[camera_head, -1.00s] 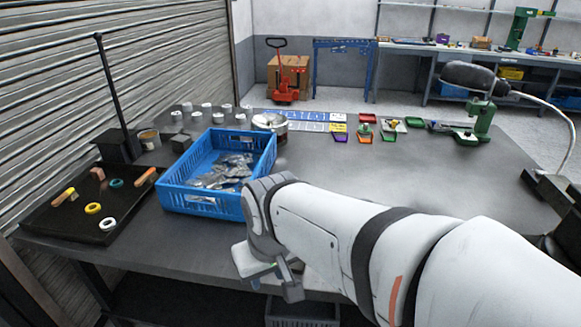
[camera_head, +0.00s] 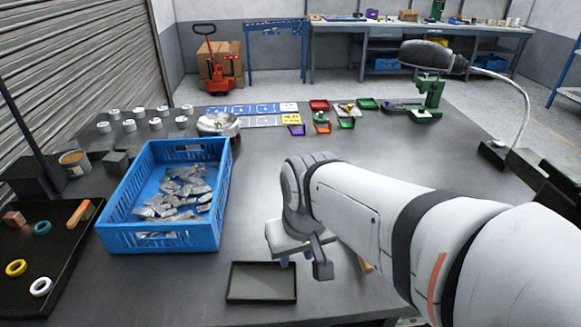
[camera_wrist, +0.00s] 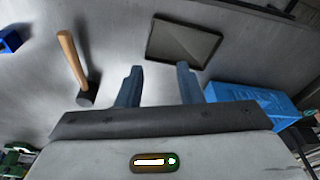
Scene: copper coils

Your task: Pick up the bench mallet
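The bench mallet (camera_wrist: 72,62) lies on the table in the wrist view, left of my gripper. Its wooden handle points up and left, and its dark head (camera_wrist: 88,97) is at the lower end. In the head view only a small wooden piece, likely its handle (camera_head: 365,265), shows below my arm; the rest is hidden. My gripper (camera_wrist: 160,78) has its two blue fingers apart with nothing between them. In the head view my gripper (camera_head: 302,262) is above the table's front part, left of that wooden piece.
A shallow dark tray (camera_head: 233,296) lies just below my gripper in the head view. A blue crate (camera_head: 160,240) of bagged parts stands to its left. A black tray (camera_head: 60,290) with rings is farther left. The table centre is clear.

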